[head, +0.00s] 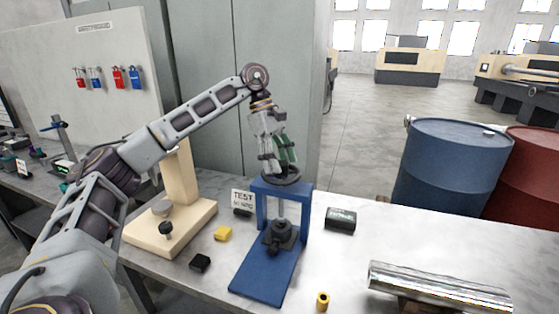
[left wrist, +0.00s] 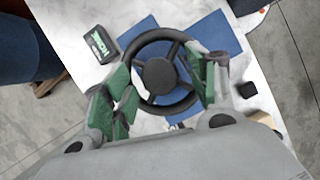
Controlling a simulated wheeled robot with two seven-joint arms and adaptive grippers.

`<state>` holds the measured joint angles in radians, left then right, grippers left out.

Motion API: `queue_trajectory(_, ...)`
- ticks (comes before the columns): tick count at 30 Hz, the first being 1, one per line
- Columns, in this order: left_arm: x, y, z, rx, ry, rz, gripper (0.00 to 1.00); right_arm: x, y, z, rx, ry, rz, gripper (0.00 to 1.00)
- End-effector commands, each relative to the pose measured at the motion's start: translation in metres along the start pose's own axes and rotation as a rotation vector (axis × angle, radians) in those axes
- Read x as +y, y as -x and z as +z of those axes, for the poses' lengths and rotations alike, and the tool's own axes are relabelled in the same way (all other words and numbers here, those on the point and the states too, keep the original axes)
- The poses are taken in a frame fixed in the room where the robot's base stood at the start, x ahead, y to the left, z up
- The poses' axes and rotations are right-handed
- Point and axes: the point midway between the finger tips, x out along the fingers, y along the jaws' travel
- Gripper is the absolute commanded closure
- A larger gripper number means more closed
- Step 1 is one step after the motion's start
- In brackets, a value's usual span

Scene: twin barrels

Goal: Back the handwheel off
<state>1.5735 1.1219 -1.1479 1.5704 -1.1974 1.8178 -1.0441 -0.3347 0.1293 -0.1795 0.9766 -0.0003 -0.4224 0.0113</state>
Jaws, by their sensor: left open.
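The dark handwheel (head: 281,175) sits on top of the blue press frame (head: 264,277) on the table. In the left wrist view the handwheel (left wrist: 158,76) shows a round hub and several spokes. My left gripper (head: 277,164) is just above the wheel, pointing down. In the left wrist view my left gripper (left wrist: 160,95) is open, with one green-padded finger on each side of the wheel. I cannot tell whether the pads touch the rim. Below the wheel, a screw runs down to a dark clamped part (head: 280,236). My right gripper is not in view.
A beige stand (head: 190,222) is left of the press. A metal cylinder (head: 440,285) is at front right. Blue (head: 450,165) and red (head: 530,175) barrels stand beyond the table.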

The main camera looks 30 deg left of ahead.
Motion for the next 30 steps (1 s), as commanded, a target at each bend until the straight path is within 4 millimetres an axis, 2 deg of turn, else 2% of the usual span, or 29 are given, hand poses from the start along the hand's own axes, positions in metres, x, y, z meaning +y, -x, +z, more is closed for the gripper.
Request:
queue_trajectory(1, 0.0000, 0.0001, -0.0001, 0.000, 0.000, 0.000, 0.42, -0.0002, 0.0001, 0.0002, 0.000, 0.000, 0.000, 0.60)
queue_trajectory(12, 0.0000, 0.0004, 0.0000, 0.000, 0.000, 0.000, 0.87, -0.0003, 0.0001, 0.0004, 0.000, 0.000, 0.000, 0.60)
queue_trajectory(22, -0.0003, 0.0003, -0.0002, -0.001, 0.025, 0.011, 0.87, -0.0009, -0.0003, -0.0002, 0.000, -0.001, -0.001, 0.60)
queue_trajectory(30, -0.0009, -0.0003, -0.0005, 0.001, 0.117, 0.049, 0.87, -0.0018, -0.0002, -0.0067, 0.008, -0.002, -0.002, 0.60)
